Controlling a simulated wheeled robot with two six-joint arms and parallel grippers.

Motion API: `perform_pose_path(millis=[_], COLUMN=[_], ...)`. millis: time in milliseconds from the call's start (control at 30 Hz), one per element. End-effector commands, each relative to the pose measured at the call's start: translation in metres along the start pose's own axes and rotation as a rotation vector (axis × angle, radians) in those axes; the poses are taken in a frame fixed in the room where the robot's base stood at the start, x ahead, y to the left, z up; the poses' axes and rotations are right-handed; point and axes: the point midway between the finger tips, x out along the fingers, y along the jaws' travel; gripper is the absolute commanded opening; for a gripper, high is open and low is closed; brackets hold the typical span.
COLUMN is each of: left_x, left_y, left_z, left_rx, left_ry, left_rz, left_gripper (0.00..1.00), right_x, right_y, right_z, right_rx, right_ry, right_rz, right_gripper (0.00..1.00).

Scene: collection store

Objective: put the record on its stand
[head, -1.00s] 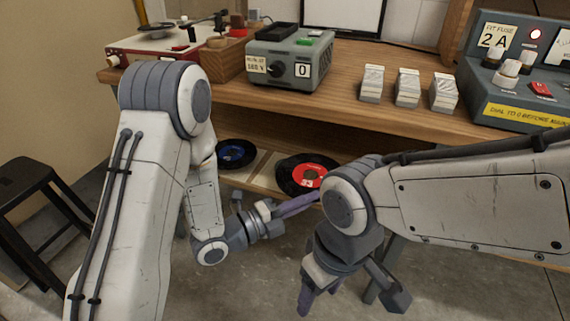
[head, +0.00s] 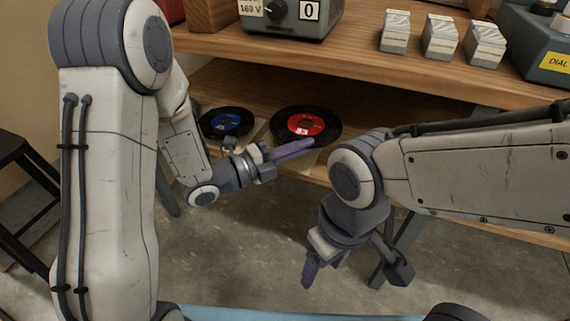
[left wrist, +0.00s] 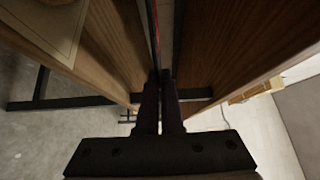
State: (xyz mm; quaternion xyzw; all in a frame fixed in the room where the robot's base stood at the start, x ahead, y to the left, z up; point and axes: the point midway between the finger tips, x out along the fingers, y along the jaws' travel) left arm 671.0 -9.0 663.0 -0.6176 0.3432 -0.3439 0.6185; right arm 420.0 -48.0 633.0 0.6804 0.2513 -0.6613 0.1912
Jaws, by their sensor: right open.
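A black record with a red label (head: 306,124) is in the low shelf bay under the table top. My left gripper (head: 310,143) reaches in from the left with its purple fingers at the record's near edge. In the left wrist view the fingers (left wrist: 161,88) are close together, with the record edge-on as a thin line (left wrist: 154,38) between them, apparently clear of the shelf board. My right gripper (head: 353,275) is open and empty, low in front of the shelf. I cannot make out a stand for the record.
A second record with a blue label (head: 226,122) lies to the left on the shelf (head: 205,92). The table top (head: 355,62) is close above. It carries a grey control box (head: 290,22) and several white blocks (head: 440,38). A dark stool (head: 15,165) stands at the left.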

Motion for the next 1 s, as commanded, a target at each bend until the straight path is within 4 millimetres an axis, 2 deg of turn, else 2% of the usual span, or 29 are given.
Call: perform_pose_path(millis=[33, 200, 400, 567, 800, 1000], left_x=[-0.001, 0.000, 0.000, 0.000, 0.000, 0.000], left_y=[0.009, 0.030, 0.044, 0.052, 0.086, 0.085], left_z=[0.012, 0.046, 0.072, 0.076, 0.075, 0.075], left_rx=[-0.001, 0.001, -0.001, -0.002, -0.003, 0.000], left_ry=[-0.005, -0.002, 0.003, 0.004, 0.004, 0.004], left_rz=[0.000, 0.000, 0.000, 0.000, 0.001, 0.000], left_gripper=[0.00, 0.00, 0.00, 0.00, 0.00, 0.00], right_x=[0.004, 0.015, 0.022, 0.026, 0.044, 0.042], right_y=[0.000, 0.001, 0.002, 0.002, 0.003, 0.003], right_z=[0.000, 0.000, 0.001, 0.001, 0.002, 0.002], right_rx=[0.000, 0.000, 0.000, 0.000, 0.000, 0.000], right_ry=[0.001, 0.001, 0.001, 0.001, 0.001, 0.001], right_rz=[0.000, 0.000, 0.000, 0.000, 0.000, 0.000], right_gripper=[0.63, 0.63, 0.63, 0.63, 0.63, 0.63])
